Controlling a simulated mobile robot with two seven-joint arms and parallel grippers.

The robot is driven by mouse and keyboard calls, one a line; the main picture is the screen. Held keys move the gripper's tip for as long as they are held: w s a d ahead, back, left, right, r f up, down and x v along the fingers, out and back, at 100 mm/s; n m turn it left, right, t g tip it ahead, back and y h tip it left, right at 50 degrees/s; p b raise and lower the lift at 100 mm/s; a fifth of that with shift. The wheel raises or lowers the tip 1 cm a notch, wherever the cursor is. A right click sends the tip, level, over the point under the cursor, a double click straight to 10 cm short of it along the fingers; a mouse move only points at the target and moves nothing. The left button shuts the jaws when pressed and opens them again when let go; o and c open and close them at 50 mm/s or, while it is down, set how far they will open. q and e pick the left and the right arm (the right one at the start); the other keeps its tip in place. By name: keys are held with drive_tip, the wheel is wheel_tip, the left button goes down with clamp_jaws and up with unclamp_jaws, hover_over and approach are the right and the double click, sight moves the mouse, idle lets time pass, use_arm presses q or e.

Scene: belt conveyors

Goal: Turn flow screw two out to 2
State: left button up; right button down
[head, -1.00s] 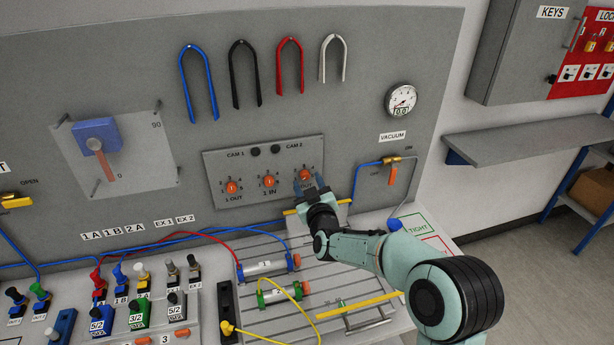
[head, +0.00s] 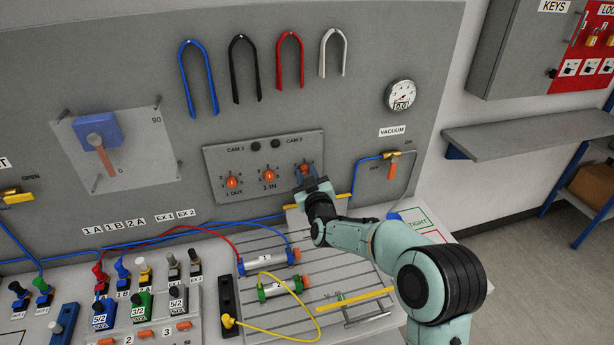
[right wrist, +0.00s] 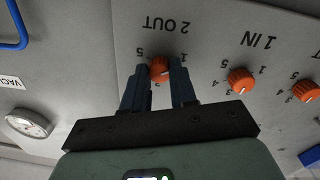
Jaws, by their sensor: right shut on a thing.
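Flow screw two out is an orange knob (head: 304,170) on the right of the grey flow panel (head: 222,163). In the right wrist view the knob (right wrist: 160,69) sits under the label 2 OUT, with the digit 5 beside it. My right gripper (head: 307,176) is shut on this knob, one finger on each side. In the right wrist view my right gripper (right wrist: 160,76) reaches the panel face with both fingertips. The fingers hide part of the dial, so I cannot tell the knob's setting. My left gripper is not in view.
The orange 1 IN knob (head: 270,176) and 1 OUT knob (head: 232,182) stand left of the held knob. The vacuum valve (head: 392,156) and gauge (head: 401,95) are to the right. Cylinders and a yellow hose (head: 292,338) lie on the slotted bench below.

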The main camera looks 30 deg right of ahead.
drive_tip(key=m+b, duration=0.6)
drive_tip(key=shift+m+b, duration=0.3)
drive_tip(key=m+b, duration=0.2)
drive_tip(key=m, duration=0.1)
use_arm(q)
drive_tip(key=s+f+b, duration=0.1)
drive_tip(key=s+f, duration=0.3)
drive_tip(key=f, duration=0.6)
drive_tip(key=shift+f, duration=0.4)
use_arm(e)
drive_tip(key=shift+m, duration=0.7)
drive_tip(key=shift+r, duration=0.1)
drive_tip(key=c, duration=0.9)
unclamp_jaws()
use_arm(q)
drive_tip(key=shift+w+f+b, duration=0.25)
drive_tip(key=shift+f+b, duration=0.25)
drive_tip(key=shift+b, duration=0.3)
use_arm(e)
drive_tip(key=v, duration=1.3)
drive_tip(key=shift+s+r, duration=0.25)
